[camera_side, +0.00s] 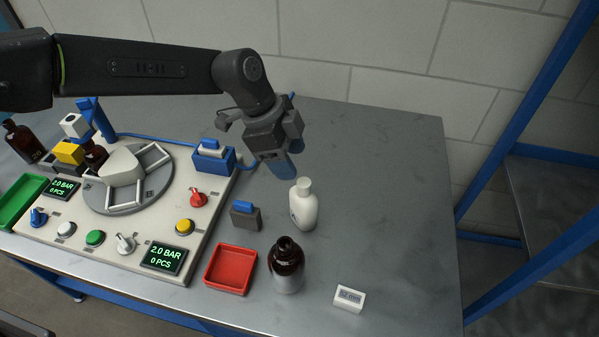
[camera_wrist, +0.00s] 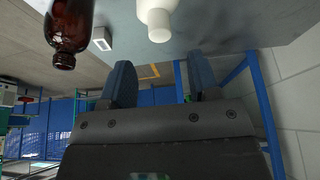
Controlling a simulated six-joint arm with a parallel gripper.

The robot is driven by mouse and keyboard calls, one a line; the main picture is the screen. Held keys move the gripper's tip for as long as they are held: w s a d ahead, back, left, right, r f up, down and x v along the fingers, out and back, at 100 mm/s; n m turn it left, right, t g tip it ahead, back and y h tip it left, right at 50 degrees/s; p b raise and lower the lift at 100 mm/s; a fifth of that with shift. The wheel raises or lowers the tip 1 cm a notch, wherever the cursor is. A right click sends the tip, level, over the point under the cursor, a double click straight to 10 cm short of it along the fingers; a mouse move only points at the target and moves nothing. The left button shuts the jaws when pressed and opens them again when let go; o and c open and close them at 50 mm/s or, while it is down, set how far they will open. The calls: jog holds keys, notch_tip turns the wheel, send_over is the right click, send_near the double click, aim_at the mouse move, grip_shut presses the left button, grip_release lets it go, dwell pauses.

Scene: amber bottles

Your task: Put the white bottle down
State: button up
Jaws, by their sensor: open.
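The white bottle (camera_side: 303,206) stands upright on the grey table, right of the control panel. It also shows at the top of the wrist view (camera_wrist: 158,18), beyond the fingertips. My gripper (camera_side: 283,168) is just above and to the left of the bottle in the side view, apart from it. In the wrist view its two blue fingers (camera_wrist: 153,78) are spread with nothing between them. An amber bottle (camera_side: 286,266) stands in front of the white bottle and also shows at the upper left of the wrist view (camera_wrist: 70,25).
A red tray (camera_side: 231,269) and a small grey block with a blue top (camera_side: 246,216) lie left of the bottles. A white labelled box (camera_side: 349,298) sits at the front right. The control panel (camera_side: 140,255) fills the left. The table's right side is clear.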

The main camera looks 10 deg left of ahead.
jog(key=s+a+r+n+t+y, duration=0.15)
jog(key=s+a+r+n, duration=0.25)
jog(key=a+r, duration=0.5)
jog(key=s+a+r+n+t, duration=0.2)
jog(key=s+a+r+n, duration=0.2)
jog(key=a+r, duration=0.5)
jog(key=s+a+f+n+t+y, duration=0.1)
jog(key=s+a+f+n, duration=0.1)
jog(key=s+a+n, duration=0.3)
jog(key=s+a+f+n+t+y, duration=0.1)
jog(key=s+a+n, duration=0.4)
jog(key=s+a, duration=0.5)
notch_tip(320, 180, down, 3)
jog(key=shift+s+a+r+y, duration=0.2)
jog(key=shift+s+y, duration=0.35)
jog(key=shift+s, duration=0.3)
